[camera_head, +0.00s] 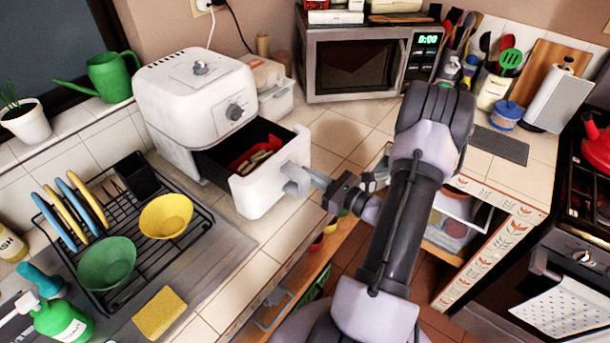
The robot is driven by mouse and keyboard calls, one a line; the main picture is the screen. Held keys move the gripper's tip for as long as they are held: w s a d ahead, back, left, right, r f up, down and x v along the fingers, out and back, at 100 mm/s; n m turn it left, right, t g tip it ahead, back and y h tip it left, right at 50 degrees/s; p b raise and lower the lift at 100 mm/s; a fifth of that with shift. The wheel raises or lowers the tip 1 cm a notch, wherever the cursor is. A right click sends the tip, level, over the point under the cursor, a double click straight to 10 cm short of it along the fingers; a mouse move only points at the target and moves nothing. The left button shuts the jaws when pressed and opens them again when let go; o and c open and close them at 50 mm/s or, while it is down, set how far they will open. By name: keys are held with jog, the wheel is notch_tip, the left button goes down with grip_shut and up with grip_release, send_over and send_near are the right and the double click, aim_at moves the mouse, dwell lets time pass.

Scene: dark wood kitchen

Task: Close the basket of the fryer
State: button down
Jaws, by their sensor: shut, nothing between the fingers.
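The white air fryer (197,95) stands on the tiled counter at the left, with a dial on its front. Its basket (263,186) is pulled out toward the lower right. Its dark inside shows, with red and pale food in it. A grey handle (294,181) sticks out from the basket's white front. My gripper (318,178) is at the right of the handle, shut and empty, its tip close to the handle. I cannot tell whether it touches the handle.
A dish rack (130,262) with bowls and plates stands at the lower left. A microwave (352,62) stands at the back. Below the counter edge, an open lower cabinet (455,222) shows behind my arm.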

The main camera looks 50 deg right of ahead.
aim_at(258, 153)
jog(key=shift+w, duration=0.55)
jog(key=w, duration=0.5)
jog(key=w+a, duration=0.1)
jog(key=w, duration=1)
jog(key=shift+w+a, duration=0.25)
jog(key=shift+w, duration=0.3)
jog(key=shift+w+r, duration=0.1)
jog(key=shift+r, duration=0.15)
jog(key=shift+d, duration=0.1)
